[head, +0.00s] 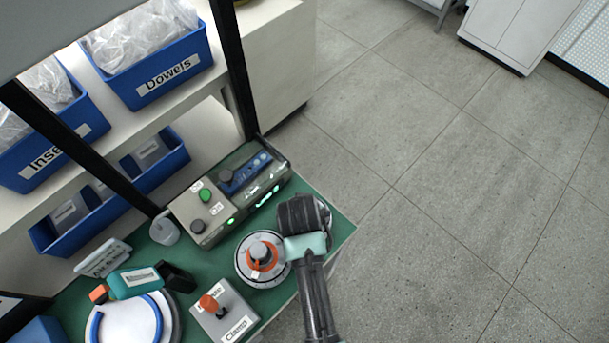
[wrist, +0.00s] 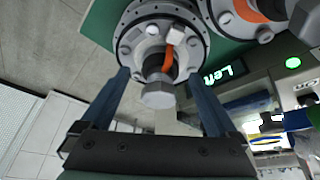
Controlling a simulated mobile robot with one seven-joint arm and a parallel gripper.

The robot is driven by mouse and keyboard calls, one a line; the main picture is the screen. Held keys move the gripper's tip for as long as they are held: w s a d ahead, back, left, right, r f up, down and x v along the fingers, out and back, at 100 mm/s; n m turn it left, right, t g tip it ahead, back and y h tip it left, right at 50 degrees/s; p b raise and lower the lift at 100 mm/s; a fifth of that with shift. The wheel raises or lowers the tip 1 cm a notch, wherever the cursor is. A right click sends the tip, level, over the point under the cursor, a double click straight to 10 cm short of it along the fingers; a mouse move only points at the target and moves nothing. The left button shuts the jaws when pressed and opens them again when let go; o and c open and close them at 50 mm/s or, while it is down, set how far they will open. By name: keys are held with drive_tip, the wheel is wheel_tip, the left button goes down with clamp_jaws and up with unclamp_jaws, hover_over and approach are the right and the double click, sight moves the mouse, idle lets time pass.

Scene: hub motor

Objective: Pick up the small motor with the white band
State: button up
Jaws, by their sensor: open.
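In the wrist view a round grey motor (wrist: 133,38) with a bolted flange, a hex shaft end, an orange strip and a small white block lies between the fingertips. My gripper (wrist: 158,76) is open, one finger on each side of it; I cannot tell whether they touch it. No white band shows clearly on it. A second motor (wrist: 243,12) with an orange band is partly cut off at upper right. In the head view my gripper (head: 305,222) is over the bench's right edge, and a motor (head: 262,258) with an orange ring stands just left of it.
A control box (head: 200,212) with buttons and a green-lit display stands behind on the green bench (head: 341,230). A clamp box (head: 226,312) with an orange lever, a teal tool (head: 133,281) and a white disc lie left. Blue bins (head: 150,70) fill the shelf.

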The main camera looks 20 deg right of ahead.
drive_tip(key=shift+d+f, duration=0.1)
drive_tip(key=shift+f, duration=0.05)
clamp_jaws()
drive_tip(key=shift+w+r, duration=0.2)
idle(0.5)
